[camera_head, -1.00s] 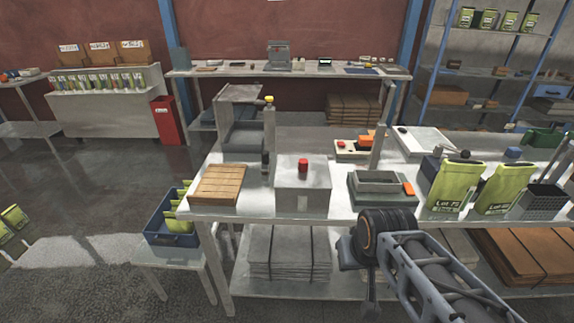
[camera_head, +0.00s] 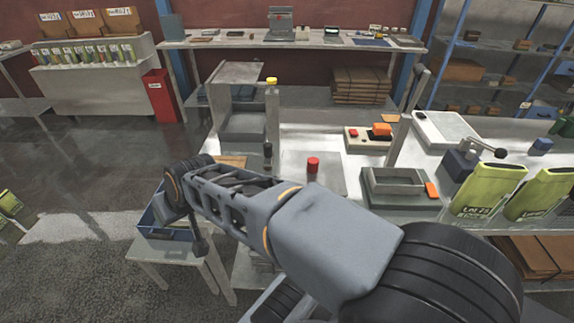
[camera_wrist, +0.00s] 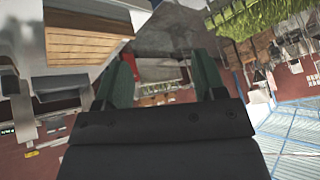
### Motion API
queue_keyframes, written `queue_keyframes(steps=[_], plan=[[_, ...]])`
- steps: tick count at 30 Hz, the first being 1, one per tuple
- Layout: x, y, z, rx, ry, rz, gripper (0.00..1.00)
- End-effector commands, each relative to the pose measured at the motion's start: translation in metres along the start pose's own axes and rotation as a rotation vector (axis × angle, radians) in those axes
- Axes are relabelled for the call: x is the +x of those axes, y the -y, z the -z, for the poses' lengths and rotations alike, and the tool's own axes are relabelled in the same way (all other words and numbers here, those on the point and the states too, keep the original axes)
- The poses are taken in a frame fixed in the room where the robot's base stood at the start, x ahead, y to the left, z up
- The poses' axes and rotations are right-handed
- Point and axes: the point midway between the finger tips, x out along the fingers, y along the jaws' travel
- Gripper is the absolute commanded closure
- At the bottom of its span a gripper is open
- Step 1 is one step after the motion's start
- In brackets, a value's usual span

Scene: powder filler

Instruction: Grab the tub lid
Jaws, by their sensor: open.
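I cannot surely tell which thing is the tub lid. A blue tub (camera_head: 152,222) stands on a low table at the left, partly hidden by my arm. A wooden slatted board lies on the bench; only a strip of it (camera_head: 232,161) shows behind my arm, and it appears at the upper left of the wrist view (camera_wrist: 85,42). My gripper (camera_wrist: 162,78) is open, its two green fingers apart with nothing between them. In the head view my arm reaches left, its end over the low table.
A metal box with a red knob (camera_head: 313,165) stands behind my arm. An upright post with a yellow top (camera_head: 272,118) rises beside the board. A grey tray (camera_head: 398,188) and green pouches (camera_head: 488,192) stand to the right. A red bin (camera_head: 160,95) stands on the floor.

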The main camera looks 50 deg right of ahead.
Motion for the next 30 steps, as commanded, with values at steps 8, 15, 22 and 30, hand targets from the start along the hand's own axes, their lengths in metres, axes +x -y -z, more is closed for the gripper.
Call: queue_keyframes(steps=[8,15,22,30], plan=[[-0.01,-0.084,0.186,0.531,-0.718,-0.133,0.36],[-0.04,-0.238,0.179,1.058,-1.019,-0.818,0.36],[-0.057,-0.287,0.089,1.381,-0.838,-1.514,0.36],[-0.065,-0.275,0.036,1.512,-0.531,-1.92,0.36]])
